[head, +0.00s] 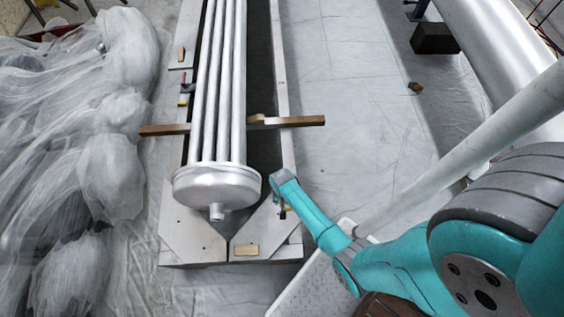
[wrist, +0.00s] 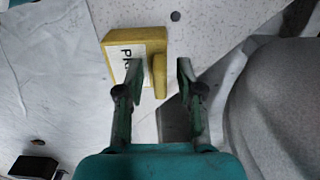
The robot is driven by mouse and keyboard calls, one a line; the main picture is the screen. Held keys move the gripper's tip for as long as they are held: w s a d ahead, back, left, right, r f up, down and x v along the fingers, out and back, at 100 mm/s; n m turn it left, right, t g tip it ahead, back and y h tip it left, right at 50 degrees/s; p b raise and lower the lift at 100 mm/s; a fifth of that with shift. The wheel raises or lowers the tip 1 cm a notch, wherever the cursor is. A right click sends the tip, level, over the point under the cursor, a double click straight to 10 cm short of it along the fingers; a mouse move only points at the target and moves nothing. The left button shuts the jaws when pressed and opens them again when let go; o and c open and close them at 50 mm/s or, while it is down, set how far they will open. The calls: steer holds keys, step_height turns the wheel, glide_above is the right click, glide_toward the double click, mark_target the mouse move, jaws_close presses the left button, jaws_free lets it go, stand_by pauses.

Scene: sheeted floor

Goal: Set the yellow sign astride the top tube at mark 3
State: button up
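The yellow sign (wrist: 138,42) shows in the wrist view as a yellow block with a white label and dark lettering. It is on or above a white speckled surface. A rounded yellow part of it (wrist: 159,76) stands between the fingertips of my gripper (wrist: 158,74). The fingers are apart, with a gap visible on each side of that part. In the head view I cannot make out the sign or fingertips; my arm covers that area. The bundle of long silver tubes (head: 224,80) lies in a trough, ending in a round flange (head: 217,187). No numbered marks are legible.
A wooden crosspiece (head: 300,121) juts out on both sides of the tubes. Crumpled translucent sheeting (head: 75,150) heaps on the left. A white speckled surface (head: 312,287) is beside my arm. A black block (head: 434,38) and a large silver pipe (head: 500,45) are at the right.

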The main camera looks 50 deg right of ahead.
step_height(320, 180, up, 12)
stand_by(0.6)
steer(key=shift+s+a, duration=0.1)
steer(key=s+a+r+n+t+h, duration=0.1)
steer(key=s+a+r+n+t, duration=0.45)
steer(key=s, duration=0.65)
steer(key=s+a+r+n+t, duration=0.1)
steer(key=s+r+t, duration=0.2)
steer(key=r, duration=0.7)
steer(key=s+a+r+n+t, duration=0.1)
steer(key=s+a+r+t, duration=0.1)
steer(key=r, duration=0.9)
steer(key=s+a+r+n+t+y, duration=0.1)
steer(key=s+r+t, duration=0.3)
steer(key=r, duration=0.7)
steer(key=shift+s+a, duration=0.4)
steer(key=shift+a, duration=0.25)
steer(key=shift+o, duration=0.2)
steer(key=shift+f+n, duration=0.1)
steer(key=shift+n, duration=0.15)
